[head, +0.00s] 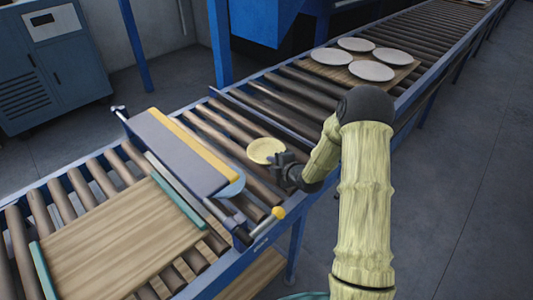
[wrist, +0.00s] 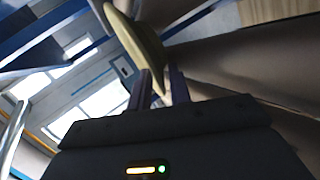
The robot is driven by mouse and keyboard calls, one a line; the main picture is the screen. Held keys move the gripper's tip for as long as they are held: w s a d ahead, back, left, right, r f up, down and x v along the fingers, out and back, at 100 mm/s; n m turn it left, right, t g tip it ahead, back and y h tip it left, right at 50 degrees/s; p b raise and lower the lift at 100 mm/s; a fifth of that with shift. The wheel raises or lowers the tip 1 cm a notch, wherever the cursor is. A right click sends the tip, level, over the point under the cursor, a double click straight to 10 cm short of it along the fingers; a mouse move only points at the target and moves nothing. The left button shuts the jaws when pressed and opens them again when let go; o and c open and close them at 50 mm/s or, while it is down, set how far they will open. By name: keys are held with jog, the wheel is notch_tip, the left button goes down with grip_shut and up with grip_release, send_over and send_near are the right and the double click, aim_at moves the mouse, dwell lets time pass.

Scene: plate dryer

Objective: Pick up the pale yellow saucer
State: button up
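The pale yellow saucer (head: 266,151) shows over the brown rollers in the middle of the conveyor in the head view. My gripper (head: 283,165) comes to its right edge. In the wrist view the saucer (wrist: 138,45) appears nearly edge-on, and its near rim reaches between the two fingers of my gripper (wrist: 160,88). A thin bright sliver shows by the right finger. I cannot tell whether the fingers press on the rim, or whether the saucer touches the rollers.
A wooden board (head: 340,72) with several pale plates (head: 372,71) lies farther up the conveyor. A grey and yellow crossing unit (head: 182,150) stands left of the saucer. A larger wooden board (head: 125,240) lies at front left. Bare rollers surround the saucer.

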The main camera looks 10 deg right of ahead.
dwell(0.4)
grip_shut()
jog(key=shift+r, duration=0.1)
notch_tip(320, 180, up, 10)
dwell(0.5)
dwell(0.4)
